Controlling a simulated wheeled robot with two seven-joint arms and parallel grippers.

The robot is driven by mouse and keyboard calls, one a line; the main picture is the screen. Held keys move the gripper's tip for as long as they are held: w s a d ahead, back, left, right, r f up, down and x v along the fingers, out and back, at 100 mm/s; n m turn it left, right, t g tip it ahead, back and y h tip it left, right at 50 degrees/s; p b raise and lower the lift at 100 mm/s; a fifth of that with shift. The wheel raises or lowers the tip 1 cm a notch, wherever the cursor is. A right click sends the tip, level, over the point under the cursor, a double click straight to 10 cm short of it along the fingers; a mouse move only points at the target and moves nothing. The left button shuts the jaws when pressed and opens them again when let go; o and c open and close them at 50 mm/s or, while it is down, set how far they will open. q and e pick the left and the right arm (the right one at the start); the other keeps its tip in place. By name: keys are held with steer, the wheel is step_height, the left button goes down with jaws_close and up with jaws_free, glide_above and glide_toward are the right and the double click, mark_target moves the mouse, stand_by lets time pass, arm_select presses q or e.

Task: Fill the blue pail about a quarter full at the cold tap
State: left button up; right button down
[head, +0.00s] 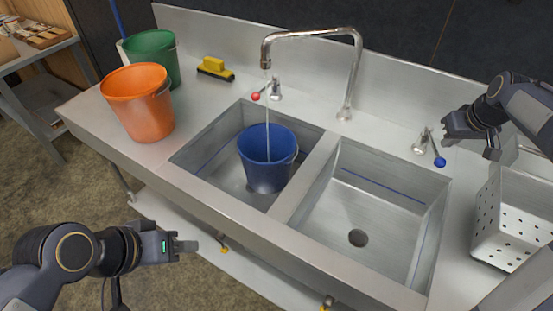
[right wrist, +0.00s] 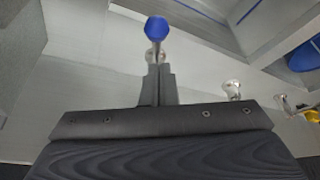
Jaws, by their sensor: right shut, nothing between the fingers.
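The blue pail (head: 267,160) stands upright in the left basin (head: 212,147). A thin stream of water runs from the spout of the steel faucet (head: 312,33) into it; I cannot make out the water level. The cold tap with the blue knob (head: 439,162) is right of the faucet, its lever pointing toward the front. My right gripper (head: 452,136) is shut and empty beside this tap. In the right wrist view its fingers (right wrist: 157,75) point at the blue knob (right wrist: 156,28); I cannot tell if they touch. My left gripper (head: 187,246) is in front of the counter, away from everything.
A red-knobbed tap (head: 256,96) is behind the left basin. An orange pail (head: 139,103), a green pail (head: 152,56) and a yellow brush (head: 215,68) stand on the left counter. The right basin (head: 374,207) is empty. A perforated steel box (head: 510,222) is at the right.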

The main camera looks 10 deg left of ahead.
steer(key=s+d, duration=0.1)
steer(key=d, duration=0.5)
steer(key=f+b, duration=0.2)
steer(key=f, duration=0.1)
steer(key=f+b, duration=0.1)
steer(key=f, duration=0.1)
steer(key=shift+a+f+b, duration=0.2)
steer(key=shift+f+b, duration=0.15)
steer(key=shift+f, duration=0.05)
